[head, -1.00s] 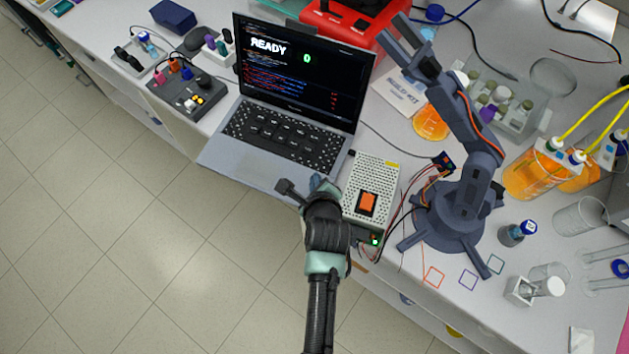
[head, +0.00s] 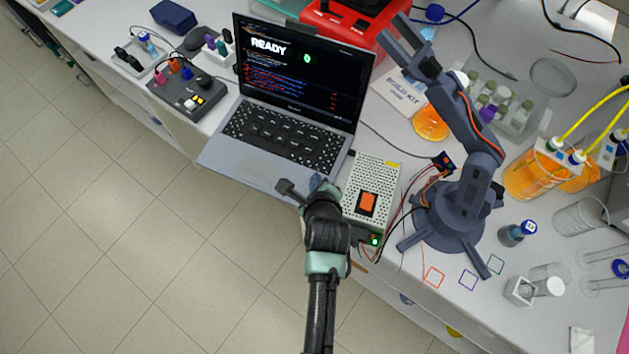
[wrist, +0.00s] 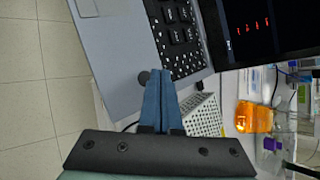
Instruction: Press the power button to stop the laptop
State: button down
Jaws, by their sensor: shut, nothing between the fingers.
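The grey laptop (head: 248,157) stands open on the bench. In the head view its dark screen (head: 300,75) shows "READY", a green 0 and lines of coloured text. I cannot pick out a marked power button on it. My gripper (head: 316,181) is at the laptop's front right corner, with its blue fingers closed together and nothing between them. In the wrist view the fingertips (wrist: 157,74) lie over or beside the right edge of the palm rest.
A perforated power supply (head: 362,172) with an orange switch (head: 367,202) stands close right of my gripper. A dark robot arm model (head: 450,216) stands beyond it. A control box (head: 187,91) sits left of the laptop. The floor in front of the bench is clear.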

jog(key=shift+f, duration=0.1)
dwell(0.3)
jog(key=shift+f, duration=0.35)
jog(key=shift+f+b, duration=0.35)
jog(key=shift+b, duration=0.05)
dwell(0.5)
jog(key=shift+r, duration=0.1)
jog(key=shift+r+p, duration=0.75)
jog(key=shift+p, duration=0.2)
notch_tip(320, 180, up, 6)
jog(key=p, duration=0.6)
